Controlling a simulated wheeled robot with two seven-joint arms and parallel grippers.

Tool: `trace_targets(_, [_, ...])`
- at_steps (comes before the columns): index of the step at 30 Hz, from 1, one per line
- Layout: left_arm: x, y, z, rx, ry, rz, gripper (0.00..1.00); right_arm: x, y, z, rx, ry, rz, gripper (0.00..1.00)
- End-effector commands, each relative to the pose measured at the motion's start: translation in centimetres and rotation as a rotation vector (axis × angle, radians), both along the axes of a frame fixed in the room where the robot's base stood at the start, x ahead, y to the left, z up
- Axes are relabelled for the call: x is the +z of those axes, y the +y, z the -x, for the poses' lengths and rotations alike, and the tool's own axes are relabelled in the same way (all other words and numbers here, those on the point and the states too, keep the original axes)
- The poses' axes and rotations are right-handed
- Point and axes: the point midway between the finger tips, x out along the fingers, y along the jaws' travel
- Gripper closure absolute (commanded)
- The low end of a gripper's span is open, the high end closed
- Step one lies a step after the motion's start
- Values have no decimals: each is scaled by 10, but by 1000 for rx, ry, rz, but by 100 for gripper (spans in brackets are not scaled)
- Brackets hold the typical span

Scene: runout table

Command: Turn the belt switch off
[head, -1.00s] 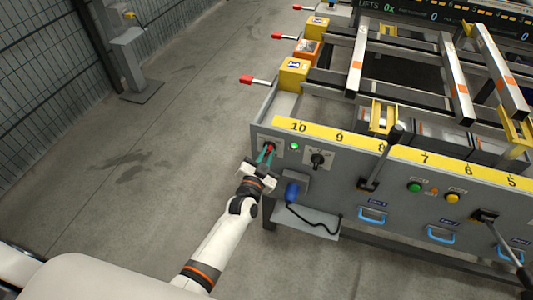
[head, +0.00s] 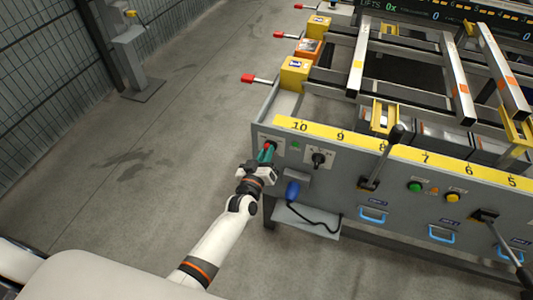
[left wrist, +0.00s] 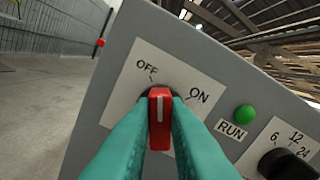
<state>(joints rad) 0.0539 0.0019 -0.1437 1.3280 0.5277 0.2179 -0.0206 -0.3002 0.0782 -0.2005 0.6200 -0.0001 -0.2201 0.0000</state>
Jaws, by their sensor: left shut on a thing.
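The belt switch is a red knob (left wrist: 160,118) with a white line on a white plate (left wrist: 132,85) marked OFF and ON. In the left wrist view its line points up, close to the OFF mark. The knob also shows in the head view (head: 268,145) at the panel's left end. My left gripper (head: 265,155) has its teal fingers shut on the knob, one on each side. The green RUN lamp (left wrist: 245,113) is right of the plate; in the head view it (head: 295,146) looks dim. My right gripper is not in view.
A black selector knob (head: 318,159) sits right of the lamp. A blue object (head: 292,192) with a black cord is below. Levers (head: 383,157), green (head: 415,186) and yellow (head: 453,197) buttons are further right. The floor (head: 150,200) left of the table is clear.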

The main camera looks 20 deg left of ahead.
Motion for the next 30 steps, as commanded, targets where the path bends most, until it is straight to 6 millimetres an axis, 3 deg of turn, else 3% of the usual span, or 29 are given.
trace_targets(12, [-2,1,1,-1,12,252,100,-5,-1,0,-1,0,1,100])
trace_targets(30, [-2,1,1,0,14,317,100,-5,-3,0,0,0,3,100])
